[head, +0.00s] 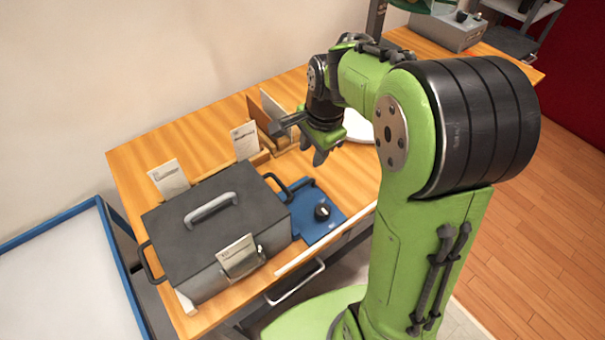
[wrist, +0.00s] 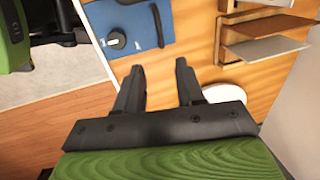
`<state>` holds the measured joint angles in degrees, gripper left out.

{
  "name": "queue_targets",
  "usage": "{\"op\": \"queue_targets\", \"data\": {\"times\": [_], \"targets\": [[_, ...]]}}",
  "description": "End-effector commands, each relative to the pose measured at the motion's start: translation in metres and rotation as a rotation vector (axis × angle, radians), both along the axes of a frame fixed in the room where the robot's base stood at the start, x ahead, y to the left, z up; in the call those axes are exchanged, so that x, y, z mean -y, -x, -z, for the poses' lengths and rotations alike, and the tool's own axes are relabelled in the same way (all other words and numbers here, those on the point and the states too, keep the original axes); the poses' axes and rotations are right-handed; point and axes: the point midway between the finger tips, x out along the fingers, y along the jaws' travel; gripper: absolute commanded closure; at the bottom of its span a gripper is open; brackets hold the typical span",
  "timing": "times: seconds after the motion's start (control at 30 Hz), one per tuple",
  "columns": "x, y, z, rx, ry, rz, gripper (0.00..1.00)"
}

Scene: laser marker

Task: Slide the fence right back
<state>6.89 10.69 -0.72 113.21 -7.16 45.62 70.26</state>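No part is plainly marked as the fence. A grey lidded box (head: 215,225) with a top handle sits on the wooden table. A blue plate (head: 312,226) with a black knob (head: 322,210) adjoins its right side; the plate also shows in the wrist view (wrist: 150,28). A pale wooden rail (head: 212,171) runs behind the box, and a white strip (head: 318,243) lies along the table's front edge. I cannot tell whether either is the fence. My gripper (head: 318,155) is above the table, right of the box. In the wrist view its fingers (wrist: 160,75) are apart with nothing between them.
Upright panels (head: 272,112) stand in a rack close left of my gripper; they show in the wrist view (wrist: 262,47). A white round object (head: 357,127) lies behind my arm. Paper cards (head: 168,178) stand around the box. Bare table lies between plate and rack.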

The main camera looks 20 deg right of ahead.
Motion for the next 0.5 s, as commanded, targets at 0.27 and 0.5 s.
{"op": "queue_targets", "data": {"times": [0.27,0.5], "targets": [[-0.005,-0.011,0.074,-0.007,0.000,-0.005,0.62],[-0.008,-0.022,0.124,-0.005,0.001,-0.005,0.62]]}}
